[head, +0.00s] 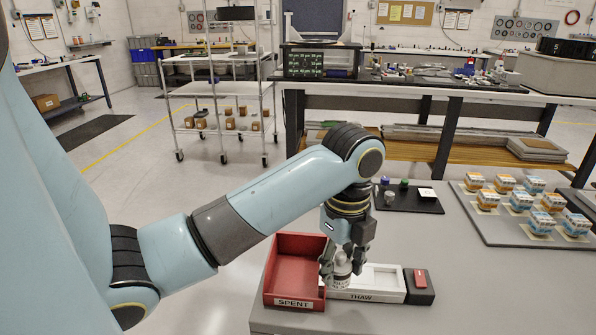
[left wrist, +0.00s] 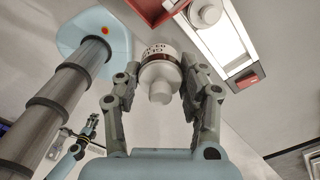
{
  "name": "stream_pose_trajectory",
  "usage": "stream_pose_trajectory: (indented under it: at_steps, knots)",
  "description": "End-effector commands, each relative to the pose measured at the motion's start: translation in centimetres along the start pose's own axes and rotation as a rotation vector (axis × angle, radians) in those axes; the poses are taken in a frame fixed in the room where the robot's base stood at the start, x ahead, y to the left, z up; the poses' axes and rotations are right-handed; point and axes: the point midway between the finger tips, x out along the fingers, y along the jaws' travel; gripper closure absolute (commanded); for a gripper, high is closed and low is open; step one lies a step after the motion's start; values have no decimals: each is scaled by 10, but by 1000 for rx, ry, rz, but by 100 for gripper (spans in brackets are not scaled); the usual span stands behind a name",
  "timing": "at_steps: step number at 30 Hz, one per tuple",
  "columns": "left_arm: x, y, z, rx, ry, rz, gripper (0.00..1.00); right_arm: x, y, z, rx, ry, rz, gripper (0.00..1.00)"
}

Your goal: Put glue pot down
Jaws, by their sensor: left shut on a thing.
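My left gripper (head: 341,268) is shut on the glue pot (head: 342,279), a small white bottle with dark print. It holds the pot upright at the front left of the white THAW tray (head: 378,297), beside the red SPENT tray (head: 294,237). In the left wrist view the pot (left wrist: 160,78) sits between both fingers of the gripper (left wrist: 162,90). Whether its base touches anything is hidden. A second white round pot (left wrist: 205,12) shows in the white tray there.
A dark block with a red top (head: 420,279) adjoins the THAW tray's right end. A black mat (head: 409,199) with small coloured pots lies behind. A grey tray of several small boxes (head: 490,232) stands at right. The grey table's front right is clear.

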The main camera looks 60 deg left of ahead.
Motion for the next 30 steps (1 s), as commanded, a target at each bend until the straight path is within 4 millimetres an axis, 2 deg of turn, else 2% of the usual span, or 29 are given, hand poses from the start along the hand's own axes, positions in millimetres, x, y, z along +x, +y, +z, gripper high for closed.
stream_pose_trajectory:
  at_steps: [1, 6, 12, 16, 24, 30]
  knots:
    - [6, 4, 15, -1, -10, 5, 100, -3, 1, 0, 0, 0, 1, 60]
    - [30, 16, 55, -3, -7, 5, 100, -10, 3, -1, -1, 1, 3, 60]
    - [51, 23, 85, -3, -3, 2, 100, -13, 3, -2, -1, 0, 3, 60]
    - [58, 25, 90, -2, -1, 1, 100, -14, 3, -2, -1, 0, 2, 60]
    - [94, 24, 89, -3, 1, 1, 100, -14, 2, -2, 0, 0, 1, 60]
    - [95, 24, 90, -1, -1, -1, 100, -14, -1, -2, 1, 0, -2, 60]
